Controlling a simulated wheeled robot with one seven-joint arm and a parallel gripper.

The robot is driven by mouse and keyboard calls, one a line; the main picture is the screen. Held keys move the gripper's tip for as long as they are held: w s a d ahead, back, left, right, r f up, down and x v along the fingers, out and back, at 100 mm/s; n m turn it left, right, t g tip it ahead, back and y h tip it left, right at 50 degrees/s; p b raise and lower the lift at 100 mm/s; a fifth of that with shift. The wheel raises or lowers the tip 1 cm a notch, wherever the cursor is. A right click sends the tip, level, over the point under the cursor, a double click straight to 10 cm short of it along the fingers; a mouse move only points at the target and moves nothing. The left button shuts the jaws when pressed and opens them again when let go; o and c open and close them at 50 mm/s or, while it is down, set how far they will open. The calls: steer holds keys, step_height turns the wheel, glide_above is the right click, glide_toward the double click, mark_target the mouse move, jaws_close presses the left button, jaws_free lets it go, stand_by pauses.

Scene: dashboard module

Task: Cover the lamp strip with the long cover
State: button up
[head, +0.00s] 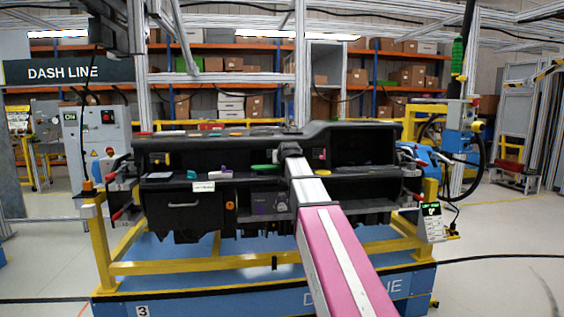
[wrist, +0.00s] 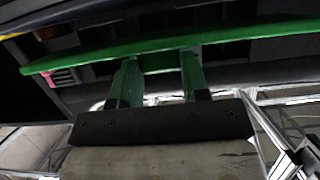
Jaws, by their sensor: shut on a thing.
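My gripper (wrist: 158,72) is shut on a long green bar (wrist: 240,37), which looks like the long cover. In the wrist view the bar runs across the whole picture, tilted slightly, and the two fingers meet it near its middle. In the head view my gripper (head: 290,150) is at the open shelf of the black dashboard module (head: 370,180). The green bar's left end (head: 264,167) shows just left of the gripper there. The rest of it is hidden behind my arm. I cannot make out the lamp strip in either view.
Several coloured pieces lie on the module's top. A yellow frame (head: 190,266) carries the module. The module's upper edge overhangs the shelf.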

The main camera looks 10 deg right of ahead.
steer(key=shift+f, duration=0.75)
stand_by(0.9)
steer(key=o, duration=1)
steer(key=shift+s, duration=0.15)
steer(key=v, duration=1)
steer(key=s+f+g, duration=0.3)
steer(key=s+f, duration=0.1)
steer(key=f, duration=1.1)
steer(key=s+f+g, duration=0.4)
steer(key=f, duration=1)
steer(key=s+f+g, duration=0.2)
steer(key=s+f, duration=0.4)
steer(key=f, duration=0.1)
steer(key=s+f+g, duration=0.2)
steer(key=s+f, duration=0.4)
steer(key=f, duration=0.2)
steer(key=s+f+g, duration=0.2)
steer(key=s+f, duration=0.3)
steer(key=f, duration=0.2)
steer(key=shift+s+f+g, duration=0.25)
steer(key=shift+s+g, duration=0.05)
steer(key=shift+s, duration=0.1)
